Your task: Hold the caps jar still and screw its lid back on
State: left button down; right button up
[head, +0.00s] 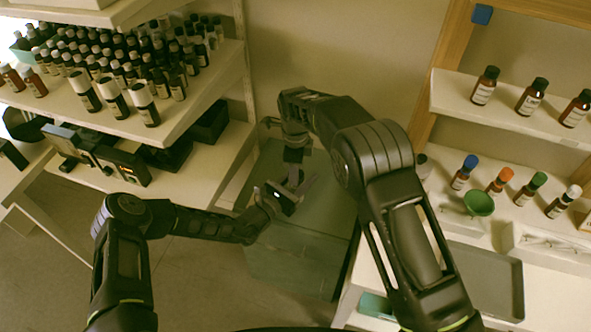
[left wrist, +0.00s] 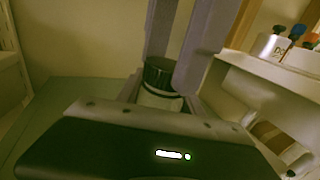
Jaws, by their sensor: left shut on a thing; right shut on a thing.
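The caps jar (left wrist: 160,101) stands upright in the left wrist view, pale-bodied, its lower part hidden by my left gripper. A dark lid (left wrist: 158,76) sits at its top; I cannot tell how far it is threaded. My left gripper (head: 298,184) is shut on the jar, low in the middle of the head view. My right gripper (head: 296,172) comes down from above. Its two grey fingers (left wrist: 180,70) are shut on the lid in the left wrist view. In the head view the grippers hide nearly all of the jar and lid.
A grey-green cabinet (head: 290,268) stands below the grippers. Shelves of dark bottles (head: 120,75) are at the left. At the right are a shelf with brown bottles (head: 532,97), several colour-capped bottles (head: 499,181), a green funnel (head: 479,203) and a grey tray (head: 490,282).

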jog(key=m, duration=1.1)
jog(key=shift+f, duration=0.15)
jog(key=m, duration=0.2)
jog(key=shift+m, duration=0.3)
jog(key=o, duration=1.3)
jog(key=shift+w+r, duration=0.1)
jog(key=shift+r, duration=0.15)
jog(key=shift+r, duration=2.15)
